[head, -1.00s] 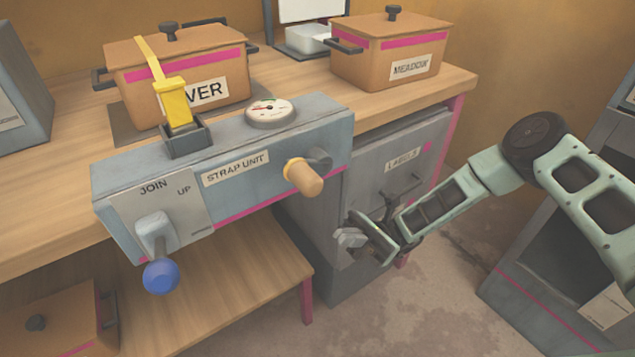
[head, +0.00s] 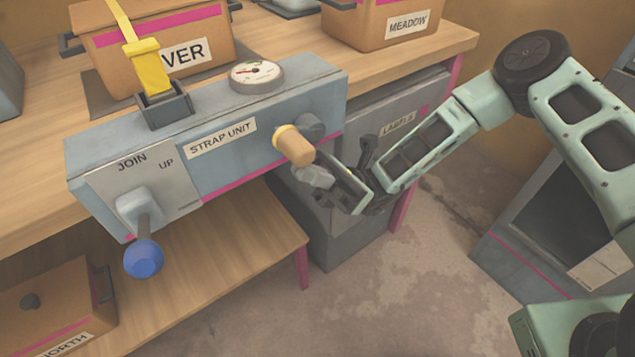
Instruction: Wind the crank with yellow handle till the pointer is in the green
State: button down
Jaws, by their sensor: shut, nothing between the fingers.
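The strap unit (head: 240,151) is a blue-grey box along the bench's front edge. On its front at right is the crank (head: 294,145), with a tan wooden grip and a yellow ring. A round dial (head: 257,75) with a white face sits on top; its pointer and coloured marks are too small to read surely. My gripper (head: 312,177) is shut and empty, just below and right of the crank grip; I cannot tell whether it touches it. A lever with a blue ball (head: 143,258) hangs at the unit's left front, beside the words JOIN and UP.
The MEADOW box (head: 372,30) stands at the back right. A grey cabinet (head: 425,100) is under the bench. Open floor (head: 420,290) lies in front.

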jog(key=shift+r, duration=0.55)
jog(key=shift+r+p, duration=0.75)
jog(key=shift+p, duration=0.35)
jog(key=shift+a+f, duration=0.1)
jog(key=shift+f, duration=0.1)
